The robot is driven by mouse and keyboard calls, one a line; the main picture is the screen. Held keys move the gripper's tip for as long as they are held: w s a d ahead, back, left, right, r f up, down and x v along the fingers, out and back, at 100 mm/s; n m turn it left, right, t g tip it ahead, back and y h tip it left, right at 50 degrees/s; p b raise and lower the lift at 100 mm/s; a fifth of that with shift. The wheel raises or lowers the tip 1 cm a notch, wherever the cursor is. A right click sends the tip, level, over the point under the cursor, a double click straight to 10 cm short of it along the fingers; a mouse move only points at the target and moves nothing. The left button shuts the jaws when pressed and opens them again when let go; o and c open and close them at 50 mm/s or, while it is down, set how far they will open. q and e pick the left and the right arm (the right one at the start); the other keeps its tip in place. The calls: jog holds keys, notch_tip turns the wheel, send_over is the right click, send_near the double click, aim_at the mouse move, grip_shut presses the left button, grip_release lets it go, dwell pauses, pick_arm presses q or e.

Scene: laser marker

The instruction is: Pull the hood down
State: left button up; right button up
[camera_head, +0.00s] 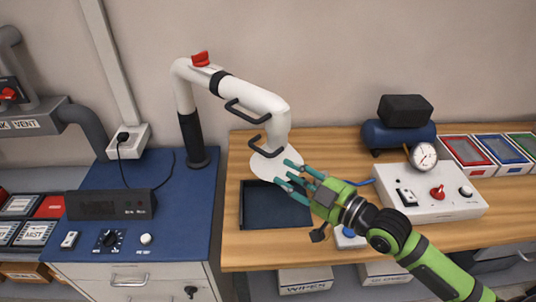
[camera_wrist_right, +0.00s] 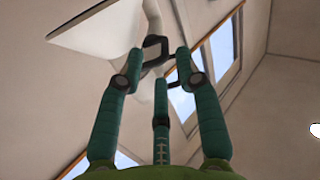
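The hood (camera_head: 277,165) is a white cone at the end of a white jointed pipe arm, above a dark blue tray (camera_head: 275,207). Two black handles show on the pipe, the lower handle (camera_head: 258,146) close to the hood. My right gripper (camera_head: 291,178) has teal fingers spread apart, in front of and beside the hood's right rim. In the right wrist view the white hood (camera_wrist_right: 98,27) is at upper left. A black handle (camera_wrist_right: 156,46) shows beyond the spread fingertips (camera_wrist_right: 160,77), with nothing visibly gripped. Whether a finger touches the hood, I cannot tell. My left gripper is out of view.
A white control box (camera_head: 430,203) with a gauge and red knob stands right on the wooden bench. Behind it is a blue tank (camera_head: 399,137) with a black box on top. A red knob (camera_head: 201,59) sits on the pipe's elbow. A blue cabinet top (camera_head: 178,215) lies left.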

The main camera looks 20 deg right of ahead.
aim_at(268, 155)
jog(key=shift+w+r+y, duration=0.15)
jog(key=shift+w+r, duration=0.05)
jog(key=shift+r, duration=0.3)
jog(key=shift+w+r+y, duration=0.15)
jog(key=shift+w+r, duration=0.05)
jog(key=shift+r, duration=0.25)
jog(key=p+x, duration=0.2)
jog(key=x, duration=0.3)
jog(key=shift+w+a+r+p, duration=0.1)
jog(key=shift+w+p, duration=0.15)
jog(key=shift+p, duration=0.05)
jog(key=shift+w+a, duration=0.25)
jog(key=shift+w, duration=0.15)
grip_shut()
jog(key=shift+f, duration=0.3)
